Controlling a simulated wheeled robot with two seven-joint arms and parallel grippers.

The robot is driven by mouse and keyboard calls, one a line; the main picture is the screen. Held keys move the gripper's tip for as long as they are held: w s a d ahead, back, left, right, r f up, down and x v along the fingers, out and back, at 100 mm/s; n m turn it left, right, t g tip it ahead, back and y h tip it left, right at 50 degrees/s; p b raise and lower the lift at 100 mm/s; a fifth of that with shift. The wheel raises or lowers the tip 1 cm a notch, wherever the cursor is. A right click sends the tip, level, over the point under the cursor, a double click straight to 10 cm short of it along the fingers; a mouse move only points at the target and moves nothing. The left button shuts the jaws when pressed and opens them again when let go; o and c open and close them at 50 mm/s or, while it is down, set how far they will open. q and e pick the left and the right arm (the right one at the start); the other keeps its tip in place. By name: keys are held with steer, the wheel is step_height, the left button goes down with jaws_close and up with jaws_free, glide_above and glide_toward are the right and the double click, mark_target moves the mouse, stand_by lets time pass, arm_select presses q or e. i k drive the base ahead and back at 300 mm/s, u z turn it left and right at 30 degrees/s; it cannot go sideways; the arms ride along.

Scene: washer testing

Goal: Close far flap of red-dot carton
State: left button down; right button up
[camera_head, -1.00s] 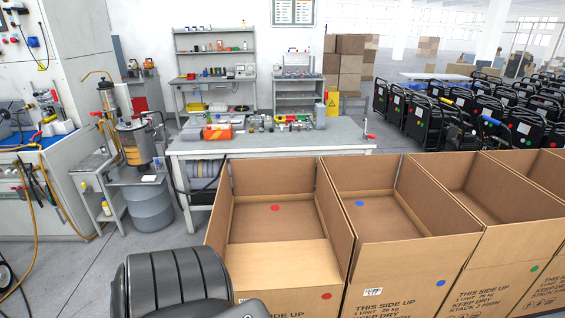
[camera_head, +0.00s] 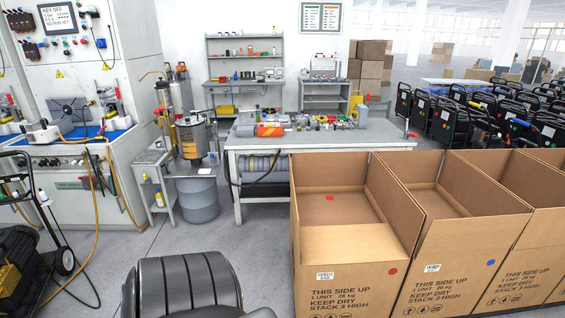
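The red-dot carton (camera_head: 342,292) stands open-topped in front of the workbench, at the left end of a row of cartons. One red dot (camera_head: 392,270) is on its front face and another (camera_head: 330,198) shows inside. Its far flap (camera_head: 328,172) stands upright at the back. A lighter near panel (camera_head: 350,243) lies folded inward across the front of the opening. Neither gripper is in view.
A blue-dot carton (camera_head: 448,285) stands directly right of the red-dot carton, with more beyond. The workbench (camera_head: 262,140) is close behind. A grey drum (camera_head: 197,199) stands left of the bench. Clear floor (camera_head: 240,240) lies left of the carton. Black machines (camera_head: 462,125) fill the back right.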

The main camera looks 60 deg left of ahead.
mark_target(333, 168)
steer(key=k, duration=1.8)
steer(key=u, duration=3.05)
steer(key=i, duration=3.35)
steer(key=z, duration=2.8)
steer(key=i, duration=1)
steer(key=u, duration=0.05)
